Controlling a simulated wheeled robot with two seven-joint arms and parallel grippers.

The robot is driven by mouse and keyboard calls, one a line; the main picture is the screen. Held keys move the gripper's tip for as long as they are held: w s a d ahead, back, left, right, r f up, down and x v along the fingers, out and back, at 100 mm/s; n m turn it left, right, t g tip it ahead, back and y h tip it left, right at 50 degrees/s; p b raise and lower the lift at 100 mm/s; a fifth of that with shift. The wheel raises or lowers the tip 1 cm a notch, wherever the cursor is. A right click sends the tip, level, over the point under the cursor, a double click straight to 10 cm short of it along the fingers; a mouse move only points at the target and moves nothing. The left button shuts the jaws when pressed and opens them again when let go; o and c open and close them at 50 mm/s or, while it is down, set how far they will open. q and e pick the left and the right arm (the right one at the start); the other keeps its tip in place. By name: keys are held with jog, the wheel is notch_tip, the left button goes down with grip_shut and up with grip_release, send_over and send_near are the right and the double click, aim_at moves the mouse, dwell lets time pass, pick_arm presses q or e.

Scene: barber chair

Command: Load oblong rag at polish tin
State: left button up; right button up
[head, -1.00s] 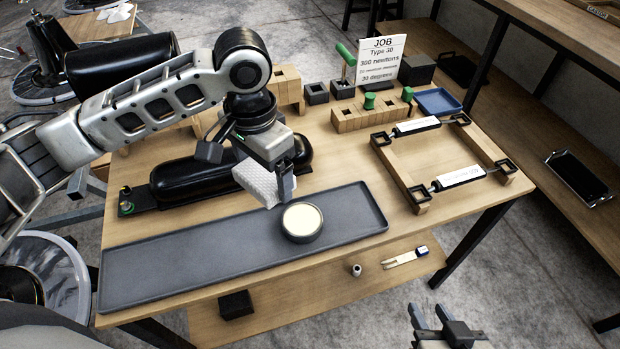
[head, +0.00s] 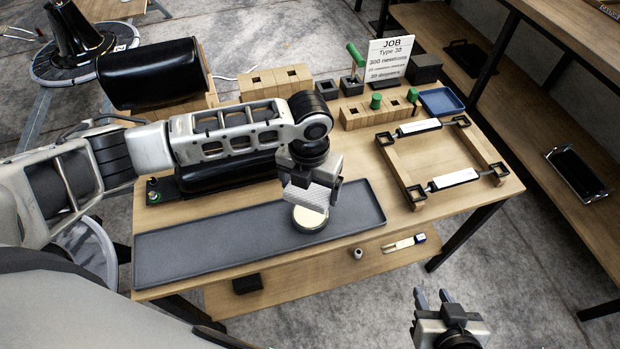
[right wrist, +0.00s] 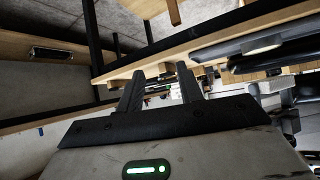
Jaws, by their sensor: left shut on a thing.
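The polish tin (head: 310,219) is a round tin with a cream top, standing on the right part of a long dark grey tray (head: 210,237). My left gripper (head: 312,203) is right above the tin and shut on the white oblong rag (head: 308,196). The rag hangs over the tin and hides part of its top; I cannot tell whether they touch. My right gripper (head: 434,298) is open and empty, low in front of the table; its two spread fingers also show in the right wrist view (right wrist: 160,88).
A wooden frame with two white-labelled bars (head: 420,182) lies on the right. Wooden blocks with green-topped pegs (head: 378,108), a blue tray (head: 440,101) and a job sign (head: 388,60) stand behind. A black padded roll (head: 225,174) lies behind the grey tray. A lower shelf (head: 300,275) holds small items.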

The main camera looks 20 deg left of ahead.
aim_at(310, 213)
pick_arm(q)
jog(key=shift+f+m, duration=0.35)
jog(key=shift+m, duration=0.15)
notch_tip(310, 213, down, 4)
jog(key=b, duration=0.4)
jog(key=shift+r, duration=0.15)
jog(key=shift+f+b, duration=0.6)
jog(key=shift+b, duration=0.15)
jog(key=shift+f+b, duration=0.3)
jog(key=shift+b, duration=0.05)
pick_arm(e)
jog(key=f, duration=0.1)
jog(key=a+f, duration=0.1)
jog(key=f, duration=0.1)
jog(key=shift+w, duration=0.1)
jog(key=shift+r, duration=0.15)
pick_arm(q)
jog(key=shift+f, duration=0.1)
pick_arm(e)
jog(key=shift+a, duration=0.1)
pick_arm(q)
jog(key=shift+f, duration=0.4)
pick_arm(e)
jog(key=shift+w+f, duration=0.2)
jog(key=shift+s, duration=0.2)
